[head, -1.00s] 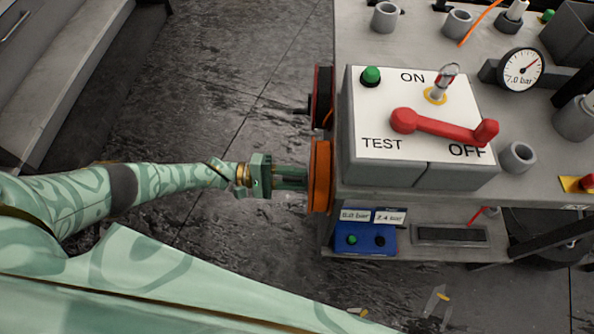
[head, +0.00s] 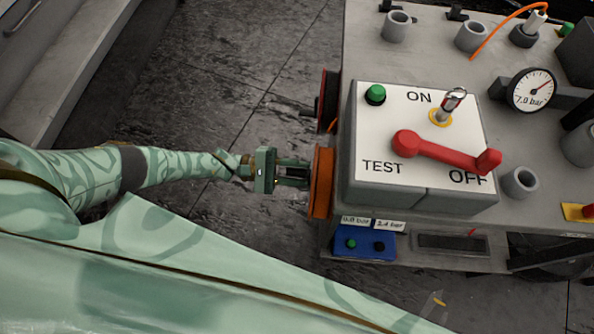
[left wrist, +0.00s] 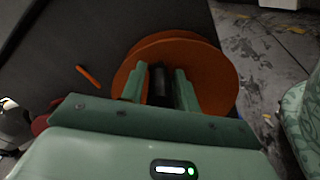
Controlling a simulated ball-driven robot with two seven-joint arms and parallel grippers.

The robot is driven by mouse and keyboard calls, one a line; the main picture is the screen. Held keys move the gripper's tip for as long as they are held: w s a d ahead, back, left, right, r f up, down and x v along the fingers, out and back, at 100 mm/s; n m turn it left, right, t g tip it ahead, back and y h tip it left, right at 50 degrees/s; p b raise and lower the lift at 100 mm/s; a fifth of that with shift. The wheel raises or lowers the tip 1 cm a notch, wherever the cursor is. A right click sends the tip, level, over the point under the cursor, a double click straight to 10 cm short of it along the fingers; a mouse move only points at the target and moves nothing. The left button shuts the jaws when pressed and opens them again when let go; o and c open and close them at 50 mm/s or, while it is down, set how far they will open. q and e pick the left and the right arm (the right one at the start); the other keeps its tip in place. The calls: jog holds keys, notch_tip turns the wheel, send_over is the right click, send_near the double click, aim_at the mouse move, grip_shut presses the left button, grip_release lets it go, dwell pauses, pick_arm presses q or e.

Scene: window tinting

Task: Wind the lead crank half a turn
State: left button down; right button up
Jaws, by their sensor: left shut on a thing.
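The lead crank is on an orange reel (head: 322,183) on the left side of the bench, seen nearly edge-on in the head view. In the left wrist view the reel (left wrist: 216,82) is a flat orange disc with a dark crank handle (left wrist: 160,86) standing out from it. My left gripper (head: 304,175) reaches in from the left at the reel. In the left wrist view its two green fingers (left wrist: 160,80) are on either side of the handle and shut on it. The handle is mostly hidden in the head view. My right gripper is not in view.
A second, dark red reel (head: 327,100) sits farther back on the same side. On the bench are a switch box (head: 420,125) with a red lever (head: 445,152), a gauge (head: 532,90) and grey cups (head: 396,26). A blue unit (head: 365,245) is below. Floor left of the bench is clear.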

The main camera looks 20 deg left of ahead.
pick_arm(q)
jog(key=shift+w+a+f, duration=0.1)
jog(key=shift+w+a, duration=0.1)
jog(key=c, duration=1.3)
grip_release()
jog(key=shift+o, duration=0.2)
jog(key=shift+f, duration=0.1)
jog(key=shift+s+d, duration=0.1)
jog(key=shift+d, duration=0.05)
jog(key=b+v, duration=0.2)
jog(key=v, duration=1.4)
jog(key=shift+a, duration=0.25)
